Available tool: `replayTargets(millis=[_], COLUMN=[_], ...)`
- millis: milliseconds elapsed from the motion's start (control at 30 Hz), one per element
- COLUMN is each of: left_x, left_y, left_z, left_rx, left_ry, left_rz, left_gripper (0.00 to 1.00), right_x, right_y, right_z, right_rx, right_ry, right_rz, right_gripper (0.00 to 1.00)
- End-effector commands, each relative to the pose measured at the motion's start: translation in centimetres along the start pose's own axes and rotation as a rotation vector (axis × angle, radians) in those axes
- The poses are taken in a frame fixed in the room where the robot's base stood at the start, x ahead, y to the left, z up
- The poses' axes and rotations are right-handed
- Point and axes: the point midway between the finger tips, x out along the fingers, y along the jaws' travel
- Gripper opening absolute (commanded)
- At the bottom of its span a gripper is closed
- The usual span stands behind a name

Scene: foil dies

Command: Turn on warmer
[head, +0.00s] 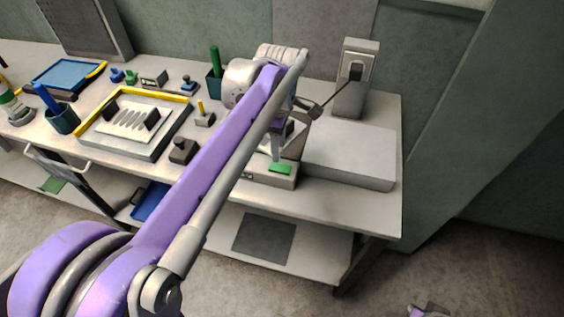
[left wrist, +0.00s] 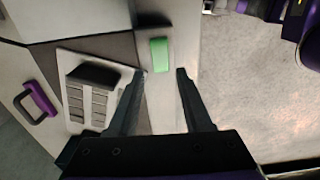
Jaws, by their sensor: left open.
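The warmer appears to be the low grey unit (head: 262,174) at the right part of the bench, partly hidden behind my left arm. A green rocker or button (head: 281,169) sits on its front strip. The green button (left wrist: 159,54) also shows in the left wrist view, just beyond the fingertips and between their lines. My left gripper (left wrist: 161,73) is open and empty, with both dark fingers pointing at the strip and apart from the button. In the head view it is mostly hidden by the arm. A small purple and grey part of my right arm (head: 428,311) shows at the bottom edge.
A flat grey box (head: 350,154) lies right of the unit. A switch box with a lever (head: 355,75) stands behind it. Floor in front is clear.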

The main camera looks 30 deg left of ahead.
Motion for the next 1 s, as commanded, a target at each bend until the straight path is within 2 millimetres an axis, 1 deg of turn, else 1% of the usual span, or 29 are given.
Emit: replayTargets(millis=[33, 100, 200, 300, 400, 500, 733, 767, 800, 867, 1000], left_x=[1.2, 2.5, 4.1, 5.3, 6.1, 6.4, 6.4, 6.4, 6.4, 6.4, 6.4], left_y=[0.0, 0.0, -0.1, 0.0, 0.0, 0.0, 0.0, 0.0, 0.0, 0.0, 0.0], left_z=[0.0, 0.0, 0.0, 0.0, 0.0, 0.0, 0.0, 0.0, 0.0, 0.0, 0.0], left_rx=[0.001, 0.001, 0.001, 0.002, 0.002, 0.002, 0.002, 0.002, 0.002, 0.002, 0.002], left_ry=[0.000, 0.000, 0.000, 0.000, 0.000, 0.000, 0.000, 0.000, 0.000, 0.000, 0.000], left_rz=[0.000, 0.000, 0.000, 0.001, 0.001, 0.001, 0.001, 0.001, 0.001, 0.001, 0.001], left_gripper=[0.50, 0.50, 0.50, 0.50, 0.50, 0.50, 0.50, 0.46, 0.39, 0.28, 0.03], right_x=[0.2, 0.3, 0.4, 0.5, 0.6, 0.6, 0.6, 0.6, 0.6, 0.6, 0.6], right_y=[0.0, 0.0, 0.0, 0.0, 0.0, 0.0, 0.0, 0.0, 0.0, 0.0, 0.0], right_z=[0.1, 0.2, 0.3, 0.4, 0.4, 0.4, 0.4, 0.4, 0.4, 0.4, 0.4], right_rx=[0.000, 0.000, 0.000, 0.000, 0.000, 0.000, 0.000, 0.000, 0.000, 0.000, 0.000], right_ry=[-0.001, -0.001, -0.002, -0.002, -0.002, -0.003, -0.002, -0.002, -0.002, -0.002, -0.002], right_rz=[0.000, 0.000, 0.000, 0.000, 0.000, 0.000, 0.000, 0.000, 0.000, 0.000, 0.000], right_gripper=[0.00, 0.00, 0.00, 0.00, 0.00, 0.00, 0.00, 0.00, 0.00, 0.00, 0.00])
